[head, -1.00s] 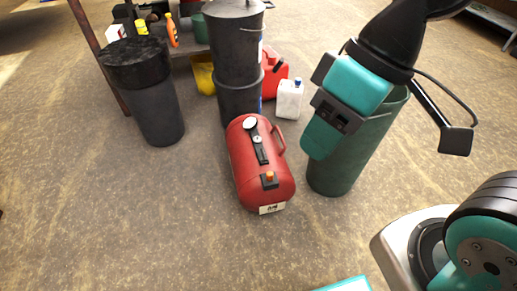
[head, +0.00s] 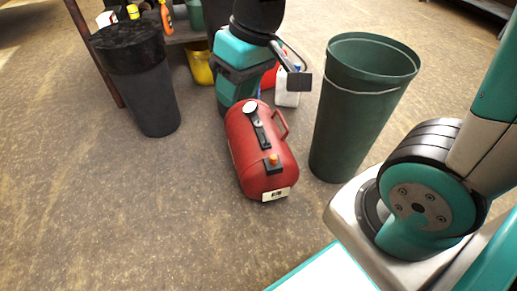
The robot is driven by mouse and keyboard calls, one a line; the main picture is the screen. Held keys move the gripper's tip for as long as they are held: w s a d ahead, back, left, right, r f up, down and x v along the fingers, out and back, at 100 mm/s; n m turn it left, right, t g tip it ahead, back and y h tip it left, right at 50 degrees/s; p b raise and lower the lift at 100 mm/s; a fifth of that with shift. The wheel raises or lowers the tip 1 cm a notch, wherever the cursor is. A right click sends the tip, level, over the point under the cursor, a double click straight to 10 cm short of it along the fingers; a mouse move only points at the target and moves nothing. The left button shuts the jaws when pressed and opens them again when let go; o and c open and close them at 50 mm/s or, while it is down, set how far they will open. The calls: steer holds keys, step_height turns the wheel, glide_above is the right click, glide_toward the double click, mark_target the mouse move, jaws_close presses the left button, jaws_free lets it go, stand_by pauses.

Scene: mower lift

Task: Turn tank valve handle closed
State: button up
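The red tank (head: 250,171) lies on the floor in the middle of the head view, its near end with a white label toward me. On top are a round white gauge (head: 249,107), a black strip with fittings, and a small orange knob (head: 273,158) on a black block near the front. A red carry handle (head: 283,124) is on the tank's right side. Which fitting is the valve handle is not clear. My gripper (head: 236,93) shows as a teal and black body at the tank's far end.
A tall green bin (head: 350,120) stands close to the tank's right. A black bin (head: 147,92) stands at the left. A yellow container (head: 199,66) and a white jug (head: 287,95) are behind. The floor left and front of the tank is clear.

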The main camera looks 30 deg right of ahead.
steer(key=w+d+f+m+h+b, duration=0.1)
steer(key=w+d+f+b, duration=0.25)
steer(key=f, duration=0.35)
steer(key=w+d+f+m+t+h+b, duration=0.1)
steer(key=w+d+f+m+b, duration=0.15)
steer(key=w+f, duration=0.3)
steer(key=w+d+f+m+h+b, duration=0.1)
steer(key=w+d+f+b, duration=0.25)
steer(key=f, duration=0.35)
steer(key=m+t+h+b, duration=0.1)
steer(key=m+h+b, duration=0.15)
steer(key=b, duration=0.45)
glide_toward(266, 137)
steer(key=shift+n+h, duration=0.3)
steer(key=shift+h, duration=0.05)
steer(key=b+x, duration=0.2)
steer(key=x, duration=0.1)
steer(key=b+x, duration=0.6)
steer(key=shift+w+a+f, duration=0.1)
steer(key=shift+a+f, duration=0.1)
steer(key=shift+f, duration=0.3)
steer(key=shift+c, duration=0.2)
jaws_close()
